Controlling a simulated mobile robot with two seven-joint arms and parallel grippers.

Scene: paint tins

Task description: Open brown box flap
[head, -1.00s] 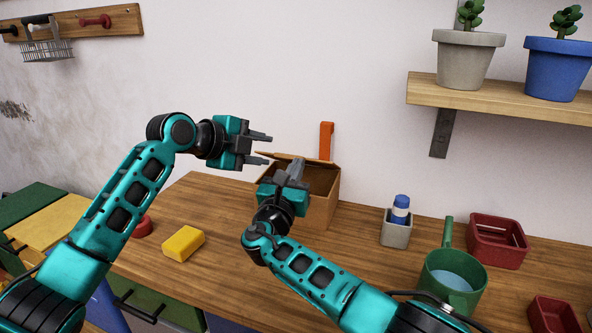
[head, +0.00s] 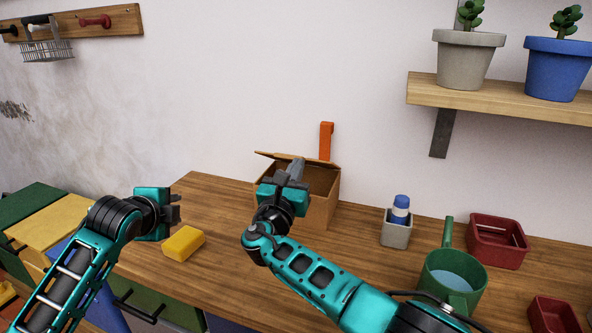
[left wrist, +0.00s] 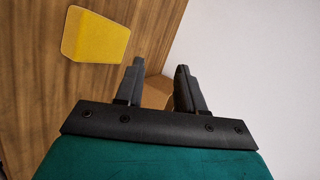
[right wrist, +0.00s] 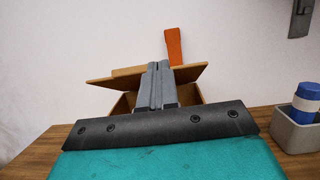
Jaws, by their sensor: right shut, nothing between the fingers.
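The brown box (head: 320,203) stands on the wooden table against the wall. A flap (head: 271,155) sticks out at its upper left, and the top looks at least partly open. In the right wrist view, flaps (right wrist: 113,78) stand out on both sides of the fingers. My right gripper (head: 293,170) is shut and empty at the box's near top edge; its fingers hide part of the opening. My left gripper (head: 177,205) is left of the box, apart from it, near the yellow block. In the left wrist view its fingers (left wrist: 160,75) are apart with nothing between them.
A yellow block (head: 183,243) lies on the table at left. An orange upright piece (head: 326,141) shows behind the box. A grey pot with a blue-and-white item (head: 397,228), a red crate (head: 497,241) and a green watering can (head: 452,278) stand at right.

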